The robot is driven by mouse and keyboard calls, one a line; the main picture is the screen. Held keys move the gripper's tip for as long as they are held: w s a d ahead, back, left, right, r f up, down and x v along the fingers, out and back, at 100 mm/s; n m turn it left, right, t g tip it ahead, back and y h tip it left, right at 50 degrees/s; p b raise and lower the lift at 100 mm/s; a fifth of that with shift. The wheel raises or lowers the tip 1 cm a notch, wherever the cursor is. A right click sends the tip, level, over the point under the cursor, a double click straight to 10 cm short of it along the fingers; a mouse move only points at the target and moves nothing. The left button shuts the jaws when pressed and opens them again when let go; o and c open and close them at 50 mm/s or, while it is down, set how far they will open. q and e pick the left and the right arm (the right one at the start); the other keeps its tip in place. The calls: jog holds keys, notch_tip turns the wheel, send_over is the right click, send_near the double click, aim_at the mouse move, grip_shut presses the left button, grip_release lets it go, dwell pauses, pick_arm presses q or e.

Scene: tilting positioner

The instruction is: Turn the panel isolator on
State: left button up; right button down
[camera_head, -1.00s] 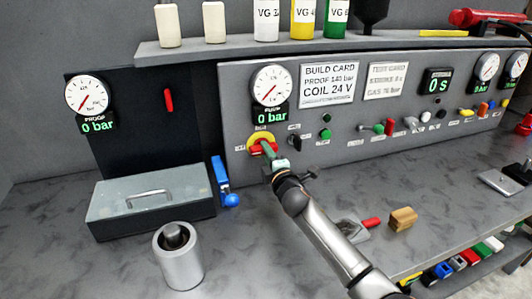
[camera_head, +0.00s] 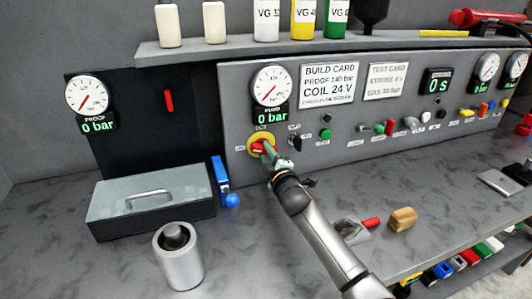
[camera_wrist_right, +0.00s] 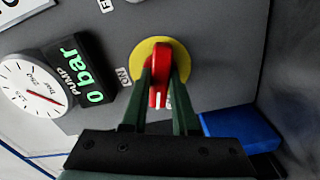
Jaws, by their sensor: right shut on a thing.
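The panel isolator is a red rotary handle on a yellow round plate (camera_head: 254,139), low on the left of the grey panel under the pump gauge. My right gripper (camera_head: 268,151) is at it, with its arm coming from the lower right. In the right wrist view the red handle (camera_wrist_right: 158,78) stands between the two dark green fingers of the gripper (camera_wrist_right: 160,92), which are shut on it. An ON label (camera_wrist_right: 123,76) shows beside the yellow plate. In the head view the gripper partly covers the handle. My left gripper is not in view.
The pump gauge (camera_head: 271,86) reads 0 bar above the isolator. A black knob (camera_head: 295,142) sits close to its right. A grey box (camera_head: 150,200), a blue-handled valve (camera_head: 222,182) and a metal cylinder (camera_head: 178,256) stand at left on the bench.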

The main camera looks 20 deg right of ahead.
jog(key=shift+m+p, duration=1.3)
jog(key=shift+m, duration=5.6)
jog(key=c, duration=0.7)
grip_release()
jog(key=shift+s, duration=0.1)
jog(key=s, duration=1.2)
jog(key=shift+s+d, duration=0.15)
jog(key=shift+d, duration=0.05)
